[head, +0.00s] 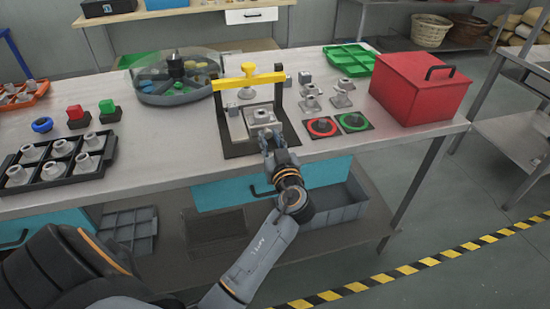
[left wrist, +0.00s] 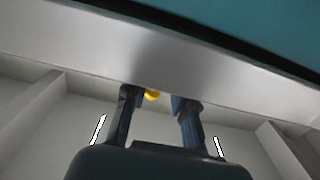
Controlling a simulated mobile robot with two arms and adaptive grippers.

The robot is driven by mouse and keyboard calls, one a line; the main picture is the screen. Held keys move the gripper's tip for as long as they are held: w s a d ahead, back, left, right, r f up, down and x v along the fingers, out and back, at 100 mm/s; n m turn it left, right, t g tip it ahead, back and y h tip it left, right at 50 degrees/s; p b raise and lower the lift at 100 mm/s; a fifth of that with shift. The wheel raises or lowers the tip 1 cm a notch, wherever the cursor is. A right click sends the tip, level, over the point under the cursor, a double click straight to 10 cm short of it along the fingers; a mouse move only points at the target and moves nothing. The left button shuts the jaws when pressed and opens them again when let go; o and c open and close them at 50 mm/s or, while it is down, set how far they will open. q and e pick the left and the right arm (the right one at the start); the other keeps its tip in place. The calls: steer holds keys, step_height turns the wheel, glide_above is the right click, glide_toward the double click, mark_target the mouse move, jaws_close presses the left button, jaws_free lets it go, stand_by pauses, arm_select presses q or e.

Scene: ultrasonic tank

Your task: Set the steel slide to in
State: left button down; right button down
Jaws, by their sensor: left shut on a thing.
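The steel slide (head: 261,117) is a grey metal block-like piece in a fixture with a black base (head: 240,149) and a yellow bar (head: 248,80) across its top. My left gripper (head: 267,134) is at the near side of the slide, at the front of the fixture. It is shut on the slide's near end, which the fingers largely hide. In the left wrist view, the two fingers (left wrist: 158,102) stand apart, with a small yellow part (left wrist: 152,96) showing between their tips. My right gripper is not in view.
To the right are red (head: 322,127) and green (head: 354,121) round pieces on black plates, and a red box (head: 420,88). To the left are a round divided tank (head: 178,98) and a black tray (head: 98,170) of metal parts. The table's front edge (head: 190,183) lies beneath my arm.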

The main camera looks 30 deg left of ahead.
arm_select(q)
steer(key=shift+x, duration=0.9)
steer(key=c, duration=1.1)
jaws_free()
steer(key=v, duration=1.2)
